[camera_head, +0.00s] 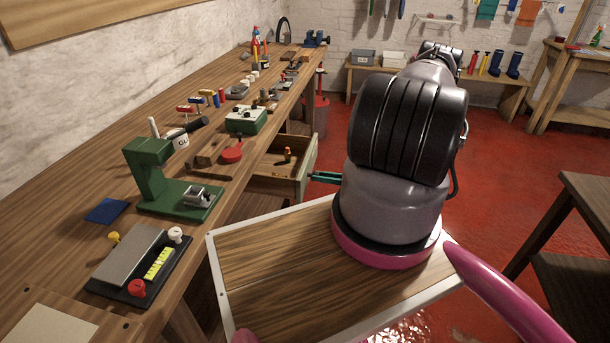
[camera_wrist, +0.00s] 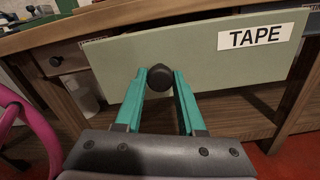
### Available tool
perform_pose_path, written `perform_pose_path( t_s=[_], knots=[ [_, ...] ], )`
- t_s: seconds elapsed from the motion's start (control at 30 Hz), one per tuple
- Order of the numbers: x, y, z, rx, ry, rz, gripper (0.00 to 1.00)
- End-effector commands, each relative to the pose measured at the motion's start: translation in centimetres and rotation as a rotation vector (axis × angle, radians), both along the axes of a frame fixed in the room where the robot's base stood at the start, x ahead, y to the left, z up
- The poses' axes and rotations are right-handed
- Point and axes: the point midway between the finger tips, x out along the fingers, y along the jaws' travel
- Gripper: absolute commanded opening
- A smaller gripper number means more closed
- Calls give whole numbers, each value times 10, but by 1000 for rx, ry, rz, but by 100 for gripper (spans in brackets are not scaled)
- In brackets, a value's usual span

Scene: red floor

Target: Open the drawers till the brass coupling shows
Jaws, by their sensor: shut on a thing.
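A drawer (camera_head: 297,183) under the long workbench stands pulled out in the head view. A small orange and dark item (camera_head: 288,154) is inside it; I cannot tell what it is. In the wrist view the drawer's pale green front (camera_wrist: 120,60) carries a white TAPE label (camera_wrist: 255,36) and a dark round knob (camera_wrist: 160,78). My gripper (camera_wrist: 160,74) has its teal fingers shut on this knob; in the head view the fingers (camera_head: 325,177) reach the drawer front. Another drawer (camera_wrist: 72,58) with a knob shows at the left in the wrist view. I recognise no brass coupling.
The workbench (camera_head: 70,225) holds a green press (camera_head: 150,175), a green box (camera_head: 246,120) and several tools. A dark table (camera_head: 590,200) stands at the right. Red floor (camera_head: 500,150) lies open between them. A red cylinder (camera_head: 320,115) stands beyond the drawer.

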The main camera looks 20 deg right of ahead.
Motion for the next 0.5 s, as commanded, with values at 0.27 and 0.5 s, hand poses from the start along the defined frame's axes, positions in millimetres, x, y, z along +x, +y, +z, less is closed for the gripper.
perform_pose_path(
  t_s=[0.27,0.5],
  knots=[
    [-11,-16,0,0,0,-1,0],
    [-12,-18,0,1,0,-1,0]
  ],
)
